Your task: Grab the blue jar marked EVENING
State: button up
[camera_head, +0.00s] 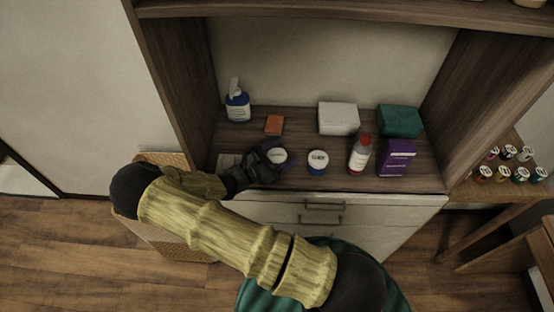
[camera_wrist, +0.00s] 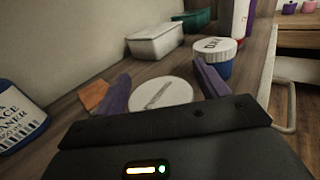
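A round jar with a white lid sits on the cabinet shelf, its lid (camera_head: 277,155) showing just beyond my gripper (camera_head: 264,162). In the wrist view the white lid (camera_wrist: 160,93) lies between my gripper's two purple fingers (camera_wrist: 165,88). The dark lettering on this lid is too blurred to read, and its body is mostly hidden. The fingers stand apart on either side of the lid, with a small gap at the right finger. A second jar (camera_head: 318,161), blue with a white lid, stands to the right; in the wrist view its lid (camera_wrist: 212,46) seems to read DAY.
A blue pump bottle (camera_head: 238,106) and an orange block (camera_head: 274,125) are at the left. A white box (camera_head: 339,119), green box (camera_head: 399,121), red-capped bottle (camera_head: 360,153) and purple box (camera_head: 397,158) stand right. Cabinet side walls bound the shelf.

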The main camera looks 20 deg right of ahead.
aim_at(281, 152)
jog(key=c, duration=0.8)
jog(key=shift+c, duration=0.2)
jog(key=shift+r, duration=0.1)
notch_tip(281, 152, up, 10)
jog(key=shift+f+b, duration=0.2)
jog(key=shift+b, duration=0.55)
jog(key=shift+r, duration=0.15)
jog(key=shift+a, duration=0.1)
